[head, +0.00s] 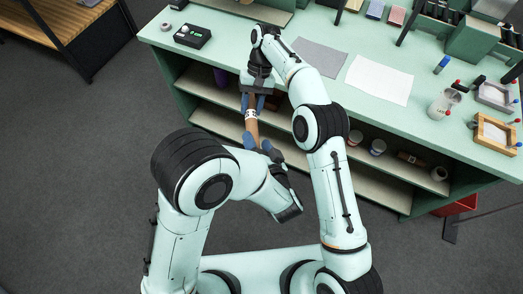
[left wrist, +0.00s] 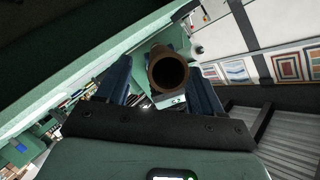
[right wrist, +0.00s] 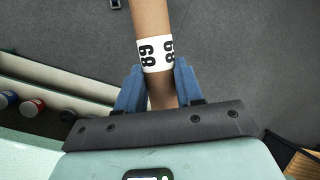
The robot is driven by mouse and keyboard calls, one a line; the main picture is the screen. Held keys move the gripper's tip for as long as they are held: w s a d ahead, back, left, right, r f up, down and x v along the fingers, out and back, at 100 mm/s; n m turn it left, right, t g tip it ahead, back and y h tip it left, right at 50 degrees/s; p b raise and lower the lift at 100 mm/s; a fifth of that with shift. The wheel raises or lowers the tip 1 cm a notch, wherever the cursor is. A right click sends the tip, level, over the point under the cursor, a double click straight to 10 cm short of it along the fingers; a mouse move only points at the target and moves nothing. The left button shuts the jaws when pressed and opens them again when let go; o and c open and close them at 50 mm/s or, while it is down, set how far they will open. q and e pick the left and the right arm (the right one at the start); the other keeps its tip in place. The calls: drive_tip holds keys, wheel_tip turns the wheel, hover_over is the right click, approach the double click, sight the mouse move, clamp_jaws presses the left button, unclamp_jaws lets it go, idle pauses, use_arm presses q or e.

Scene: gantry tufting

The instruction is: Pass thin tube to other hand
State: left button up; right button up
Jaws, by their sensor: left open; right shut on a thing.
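The thin tube (head: 253,127) is brown with a white band marked 89. It hangs below my right gripper (head: 254,101) in front of the bench's edge. In the right wrist view the tube (right wrist: 151,22) runs between the blue fingers of my right gripper (right wrist: 158,88), which is shut on it near the white band. My left gripper (head: 268,154) is open at the tube's lower end. In the left wrist view the tube's hollow end (left wrist: 168,70) faces the camera and lies between the spread fingers of my left gripper (left wrist: 160,88); no grip on it shows.
The green bench (head: 300,28) stands behind, with shelves (head: 215,95) under its top. A grey mat (head: 318,56) and a white sheet (head: 379,80) lie on it. A black box (head: 192,36) is at its left. Jars and small trays (head: 492,132) are at its right. The floor in front is clear.

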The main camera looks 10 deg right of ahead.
sight(255, 137)
use_arm(q)
drive_tip(key=shift+x, duration=1.65)
drive_tip(key=c, duration=1.1)
use_arm(e)
drive_tip(key=o, duration=1.1)
drive_tip(key=shift+o, duration=0.2)
